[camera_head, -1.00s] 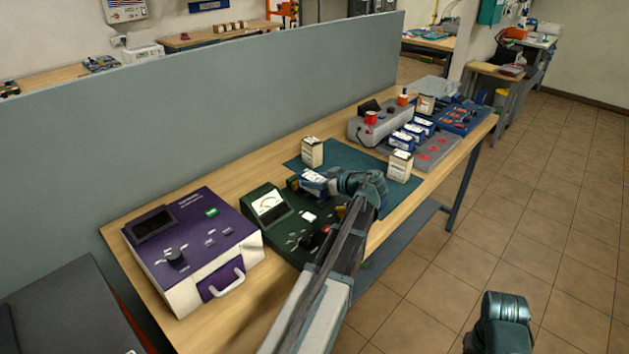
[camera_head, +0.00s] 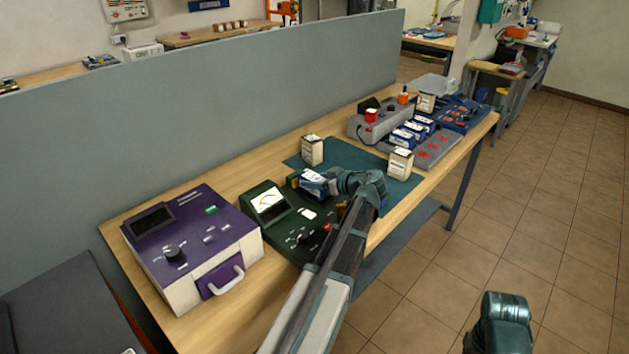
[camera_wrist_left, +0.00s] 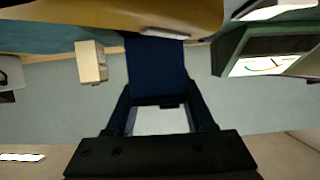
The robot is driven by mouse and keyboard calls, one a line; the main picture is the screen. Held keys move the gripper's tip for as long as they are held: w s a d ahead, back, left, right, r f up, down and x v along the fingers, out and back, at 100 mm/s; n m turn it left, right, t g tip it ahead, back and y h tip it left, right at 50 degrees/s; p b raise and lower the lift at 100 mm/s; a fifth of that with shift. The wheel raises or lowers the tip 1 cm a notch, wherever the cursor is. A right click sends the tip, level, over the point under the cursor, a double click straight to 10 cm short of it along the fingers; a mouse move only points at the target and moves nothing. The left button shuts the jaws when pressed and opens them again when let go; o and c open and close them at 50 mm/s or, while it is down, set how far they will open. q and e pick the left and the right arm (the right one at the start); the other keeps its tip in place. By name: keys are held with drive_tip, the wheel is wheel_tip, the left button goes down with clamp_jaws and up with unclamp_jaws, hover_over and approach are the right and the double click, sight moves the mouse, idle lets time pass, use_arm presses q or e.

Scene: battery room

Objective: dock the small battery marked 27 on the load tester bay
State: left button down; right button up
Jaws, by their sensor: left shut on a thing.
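My left gripper (camera_wrist_left: 158,105) is shut on a blue battery (camera_wrist_left: 157,68), seen close up in the left wrist view. In the head view the battery (camera_head: 312,184) shows blue with a white top, just beyond my left wrist. I cannot read its number. The dark green load tester (camera_head: 299,226) with a white dial meter (camera_head: 269,203) stands just left of the battery. My forearm hides part of the tester's right side. Whether the battery touches the tester's bay cannot be told. My right gripper is out of view; only part of that arm shows at the lower right.
Two cream boxes (camera_head: 312,150) (camera_head: 400,163) stand on a dark green mat (camera_head: 349,157). Several blue-and-white batteries (camera_head: 412,132) sit on a grey rack (camera_head: 440,148) farther right. A purple-and-white unit (camera_head: 195,245) stands left of the tester. A grey partition (camera_head: 220,110) runs behind the bench.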

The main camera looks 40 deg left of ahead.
use_arm(q)
drive_tip(key=shift+f+b, duration=0.3)
drive_tip(key=shift+f, duration=0.05)
drive_tip(key=shift+r+p, duration=0.3)
drive_tip(key=shift+r+p, duration=0.35)
drive_tip(key=shift+r, duration=0.25)
drive_tip(key=shift+f+b, duration=0.65)
drive_tip(key=shift+f, duration=0.25)
idle(0.7)
drive_tip(key=c, duration=0.5)
unclamp_jaws()
drive_tip(key=shift+c, duration=0.2)
drive_tip(key=shift+p+v, duration=2.2)
drive_tip(key=shift+v, duration=3.35)
